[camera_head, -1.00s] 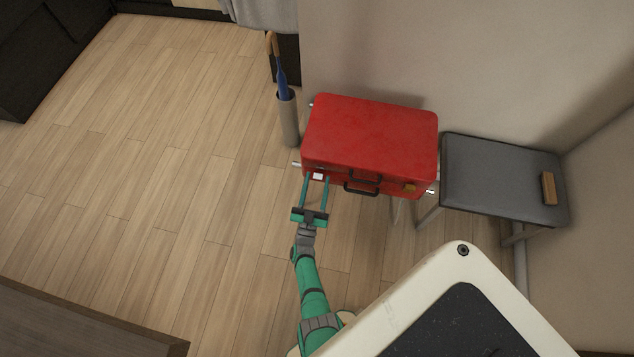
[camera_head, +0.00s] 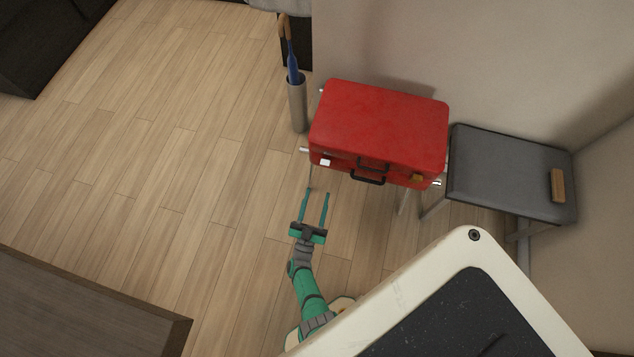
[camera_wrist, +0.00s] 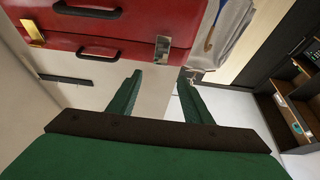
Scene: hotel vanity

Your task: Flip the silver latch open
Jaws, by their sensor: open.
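A red suitcase (camera_head: 378,127) lies flat on a luggage stand, its front facing my arm. The silver latch (camera_head: 325,162) is at the left of its front face. In the wrist view the same latch (camera_wrist: 162,48) shows as a small metal plate at the suitcase seam; whether it is flipped open I cannot tell. A gold latch (camera_head: 417,178) is at the right end of the front. My gripper (camera_head: 319,192) is open and empty, a short gap in front of the silver latch and below it in the picture. In the wrist view my gripper (camera_wrist: 159,78) spreads its fingers just below the latch.
Black handles (camera_head: 367,180) stick out at the middle of the suitcase front. A grey stool (camera_head: 505,175) with a wooden block (camera_head: 557,186) stands at the right. An umbrella holder (camera_head: 297,105) stands behind left. Floor to the left is clear.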

